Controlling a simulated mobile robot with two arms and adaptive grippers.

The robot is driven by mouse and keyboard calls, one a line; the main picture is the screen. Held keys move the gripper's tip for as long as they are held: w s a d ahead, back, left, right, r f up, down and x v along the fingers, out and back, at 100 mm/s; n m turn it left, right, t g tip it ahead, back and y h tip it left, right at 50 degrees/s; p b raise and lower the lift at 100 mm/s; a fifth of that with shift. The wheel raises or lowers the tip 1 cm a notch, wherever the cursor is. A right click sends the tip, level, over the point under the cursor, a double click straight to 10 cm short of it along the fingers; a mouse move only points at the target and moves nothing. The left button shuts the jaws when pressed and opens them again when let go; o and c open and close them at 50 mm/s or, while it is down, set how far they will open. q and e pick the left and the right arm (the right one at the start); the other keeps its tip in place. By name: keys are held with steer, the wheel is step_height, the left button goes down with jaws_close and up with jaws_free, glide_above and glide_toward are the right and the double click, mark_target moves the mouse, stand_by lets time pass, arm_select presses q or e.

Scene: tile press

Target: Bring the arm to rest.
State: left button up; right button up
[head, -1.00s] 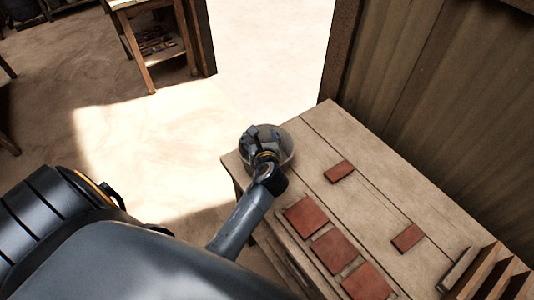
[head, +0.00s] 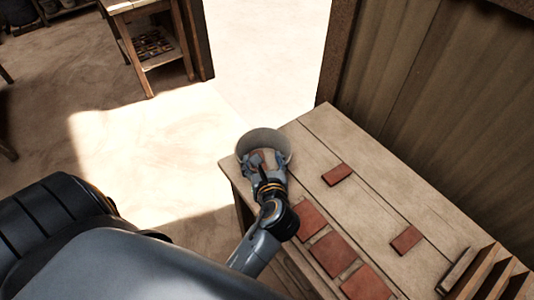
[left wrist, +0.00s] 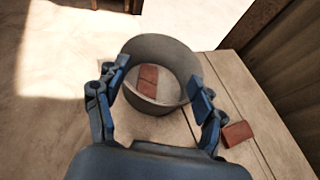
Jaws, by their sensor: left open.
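My left gripper (head: 264,163) is over the near side of a round grey bucket (head: 280,138) at the far left corner of the wooden table. In the left wrist view the gripper (left wrist: 163,92) is open and empty, its fingers spread to either side of the bucket (left wrist: 183,62). Red-brown tiles (left wrist: 148,79) lie inside the bucket. My right gripper is not in view.
Several more red-brown tiles lie on the table (head: 310,125), one (head: 337,174) right of the bucket and a row (head: 333,253) along the near edge. A slotted wooden rack (head: 487,272) stands at the lower right. A corrugated wall (head: 440,110) rises behind.

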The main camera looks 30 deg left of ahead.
arm_select(q)
steer(key=s+d+f+n+g+h, duration=0.3)
steer(key=s+f+n+h, duration=0.15)
steer(key=s+n, duration=0.65)
steer(key=s+d+f+n+g+h, duration=0.25)
steer(key=s+n+g+h, duration=0.35)
steer(key=n, duration=0.9)
step_height(320, 180, down, 29)
steer(key=s+t+y+b, duration=0.1)
steer(key=s+y+b, duration=0.1)
steer(key=s+b, duration=0.1)
steer(key=s+a+f+g+b, duration=0.1)
steer(key=s+a+f+b, duration=0.2)
steer(key=s+f, duration=1.3)
step_height(320, 180, down, 2)
steer(key=shift+s+a+f+m, duration=0.2)
steer(key=shift+f+m, duration=0.05)
steer(key=shift+m, duration=0.05)
